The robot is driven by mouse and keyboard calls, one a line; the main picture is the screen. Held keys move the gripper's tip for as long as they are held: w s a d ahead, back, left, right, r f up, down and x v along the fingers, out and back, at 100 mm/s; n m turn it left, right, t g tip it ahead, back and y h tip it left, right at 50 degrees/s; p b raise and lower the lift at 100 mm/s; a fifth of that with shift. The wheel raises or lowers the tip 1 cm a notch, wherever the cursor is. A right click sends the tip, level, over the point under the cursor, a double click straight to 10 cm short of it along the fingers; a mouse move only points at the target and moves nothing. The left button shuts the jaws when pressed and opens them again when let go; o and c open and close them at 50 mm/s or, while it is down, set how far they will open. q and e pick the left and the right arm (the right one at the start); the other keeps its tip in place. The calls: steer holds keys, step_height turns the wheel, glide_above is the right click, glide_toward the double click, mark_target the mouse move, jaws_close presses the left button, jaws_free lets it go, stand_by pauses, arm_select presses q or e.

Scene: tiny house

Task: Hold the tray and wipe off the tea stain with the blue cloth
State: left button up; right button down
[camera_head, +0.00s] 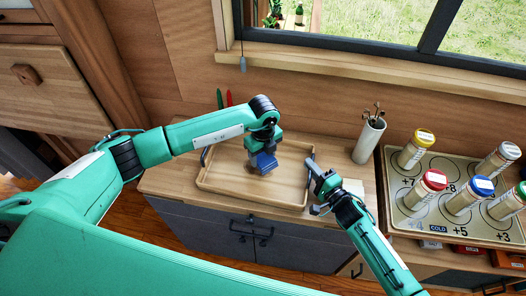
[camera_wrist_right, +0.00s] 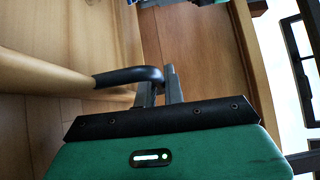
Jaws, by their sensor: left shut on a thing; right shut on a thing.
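The wooden tray (camera_head: 225,175) lies on the wooden cabinet top, with a dark handle at each end. My left gripper (camera_head: 262,148) is over the tray's middle, shut on the blue cloth (camera_head: 264,164), which hangs at the tray's floor; I cannot tell whether it touches. My right gripper (camera_head: 316,175) is at the tray's right end, shut on the right handle. The right wrist view shows this black handle (camera_wrist_right: 128,76) between the fingers (camera_wrist_right: 163,88), beside the wooden tray rim (camera_wrist_right: 40,74). I cannot make out a tea stain; the cloth and left gripper hide part of the tray.
A white cylindrical holder (camera_head: 369,142) with thin sticks stands right of the tray. Further right, a board (camera_head: 405,215) carries several jars with coloured lids. Red and green upright items (camera_head: 229,97) stand behind the tray. The window wall closes off the back.

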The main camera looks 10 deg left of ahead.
mark_target(253, 168)
arm_select(q)
steer(key=shift+f, duration=2)
steer(key=shift+a+f, duration=0.4)
steer(key=shift+f, duration=0.25)
steer(key=shift+c, duration=0.4)
steer(key=shift+a+f, duration=0.1)
steer(key=shift+a, duration=1.45)
steer(key=shift+d, duration=2)
steer(key=shift+a+r, duration=0.1)
steer(key=shift+r, duration=4)
arm_select(e)
steer(key=c, duration=1.4)
jaws_free()
steer(key=v, duration=1.2)
